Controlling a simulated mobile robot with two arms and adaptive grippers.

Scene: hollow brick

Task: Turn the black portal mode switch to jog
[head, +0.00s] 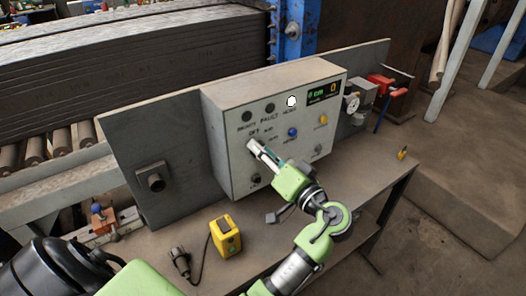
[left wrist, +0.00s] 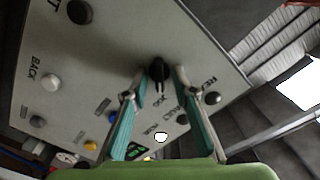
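The grey control box (head: 226,165) stands on the bench with its switch panel facing me. My left gripper (head: 253,146) reaches the upper left of that panel, over the spot by the mode labels. In the left wrist view, the black mode switch (left wrist: 158,69) sits between the two teal-padded fingers of my left gripper (left wrist: 160,72). The fingers are spread, one on each side of the knob, with narrow gaps showing. The JOG label is close to the knob. In the head view the gripper hides the switch. My right gripper is not in view.
Another black knob (left wrist: 78,11) sits lower on the panel. A white lamp (head: 291,101) is lit; a blue button (head: 292,132) and yellow button (head: 323,119) lie right of the gripper. A yellow box (head: 225,236) and black plug (head: 180,259) lie on the bench in front.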

